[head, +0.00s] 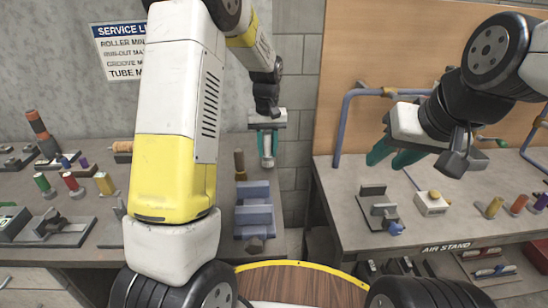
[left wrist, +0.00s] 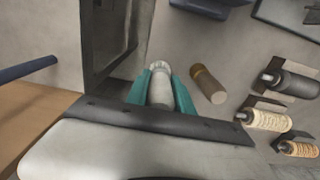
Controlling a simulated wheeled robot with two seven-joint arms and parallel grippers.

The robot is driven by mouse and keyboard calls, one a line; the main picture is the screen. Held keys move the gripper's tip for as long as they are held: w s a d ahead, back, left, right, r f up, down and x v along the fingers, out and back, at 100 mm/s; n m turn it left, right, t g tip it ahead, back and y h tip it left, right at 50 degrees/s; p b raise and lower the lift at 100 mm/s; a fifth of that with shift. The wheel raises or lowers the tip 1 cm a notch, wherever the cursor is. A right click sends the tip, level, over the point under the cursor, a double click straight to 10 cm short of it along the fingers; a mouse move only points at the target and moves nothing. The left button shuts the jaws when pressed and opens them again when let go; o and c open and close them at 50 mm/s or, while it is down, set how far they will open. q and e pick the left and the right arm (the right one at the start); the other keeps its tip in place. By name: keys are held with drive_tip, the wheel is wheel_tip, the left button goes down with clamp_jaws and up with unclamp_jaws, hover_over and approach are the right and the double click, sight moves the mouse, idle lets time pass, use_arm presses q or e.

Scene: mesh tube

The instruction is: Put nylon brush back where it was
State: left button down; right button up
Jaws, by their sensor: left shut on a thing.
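My left gripper (head: 267,156) is above the left bench near its right end, fingers pointing down. In the left wrist view its teal fingers (left wrist: 162,100) are shut on a pale grey-white cylinder, which I take to be the nylon brush (left wrist: 161,88). Part of the brush (head: 267,142) shows between the fingers in the head view. A brown cylindrical brush (head: 239,160) stands close beside it on the bench, apart from the gripper; it also shows in the left wrist view (left wrist: 208,84). My right gripper (head: 394,157) is open and empty above the right bench's left end.
A blue-grey block fixture (head: 254,212) stands on the left bench in front of the gripper. Rollers in holders (left wrist: 290,82) lie to the right in the wrist view. A gap separates the left bench from the right bench (head: 350,235). Coloured cylinders (head: 518,205) stand farther right.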

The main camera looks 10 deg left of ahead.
sight(268, 163)
use_arm(q)
drive_tip(key=shift+f, duration=2.75)
drive_tip(key=shift+f, duration=0.15)
drive_tip(key=c, duration=1.1)
unclamp_jaws()
